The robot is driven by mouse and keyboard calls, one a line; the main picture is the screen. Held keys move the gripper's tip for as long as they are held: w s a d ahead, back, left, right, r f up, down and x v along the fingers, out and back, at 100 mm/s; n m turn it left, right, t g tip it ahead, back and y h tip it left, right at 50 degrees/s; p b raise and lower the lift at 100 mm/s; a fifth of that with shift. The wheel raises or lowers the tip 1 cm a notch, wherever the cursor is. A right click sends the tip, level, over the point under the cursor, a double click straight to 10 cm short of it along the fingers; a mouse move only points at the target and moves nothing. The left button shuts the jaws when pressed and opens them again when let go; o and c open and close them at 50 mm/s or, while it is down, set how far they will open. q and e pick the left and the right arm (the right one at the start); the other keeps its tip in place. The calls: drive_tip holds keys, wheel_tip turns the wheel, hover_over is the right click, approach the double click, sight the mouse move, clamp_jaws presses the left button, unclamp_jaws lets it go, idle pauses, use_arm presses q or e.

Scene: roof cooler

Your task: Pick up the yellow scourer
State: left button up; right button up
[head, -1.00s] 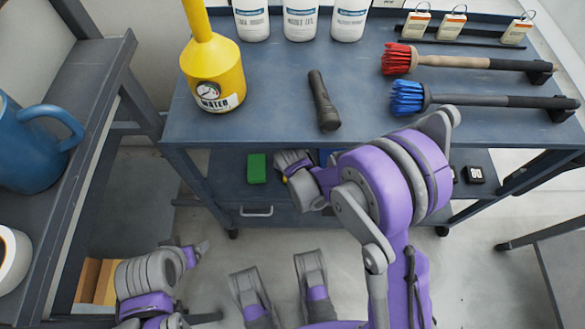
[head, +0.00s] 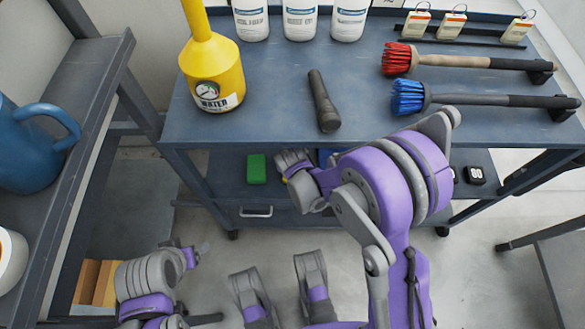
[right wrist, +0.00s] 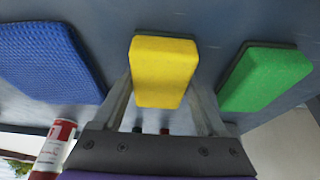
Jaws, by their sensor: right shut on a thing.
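The yellow scourer (right wrist: 163,72) sits between the two fingers of my right gripper (right wrist: 165,95) in the right wrist view, with the fingers shut on its sides. The wrist hides the rest. Whether the scourer is clear of the shelf is hard to tell. My left gripper (head: 203,248) is low at the left, over the floor and away from the cart; its fingers are too small to read.
A green scourer (right wrist: 265,77) lies right of the yellow one and a blue cloth or pad (right wrist: 48,58) left of it. The cart's top (head: 270,110) is above, carrying a yellow water can (head: 212,75), a torch (head: 323,100) and brushes (head: 455,97).

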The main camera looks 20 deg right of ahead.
drive_tip(key=shift+c, duration=0.9)
drive_tip(key=shift+r, duration=0.15)
drive_tip(key=shift+r+p, duration=0.3)
drive_tip(key=shift+p, duration=0.1)
drive_tip(key=shift+s+a+r, duration=0.2)
drive_tip(key=shift+s+r, duration=0.3)
drive_tip(key=shift+r, duration=0.1)
drive_tip(key=s+a, duration=0.2)
drive_tip(key=s, duration=0.6)
drive_tip(key=s+a+p, duration=0.1)
drive_tip(key=s+a, duration=0.2)
drive_tip(key=s, duration=0.5)
drive_tip(key=shift+a, duration=0.1)
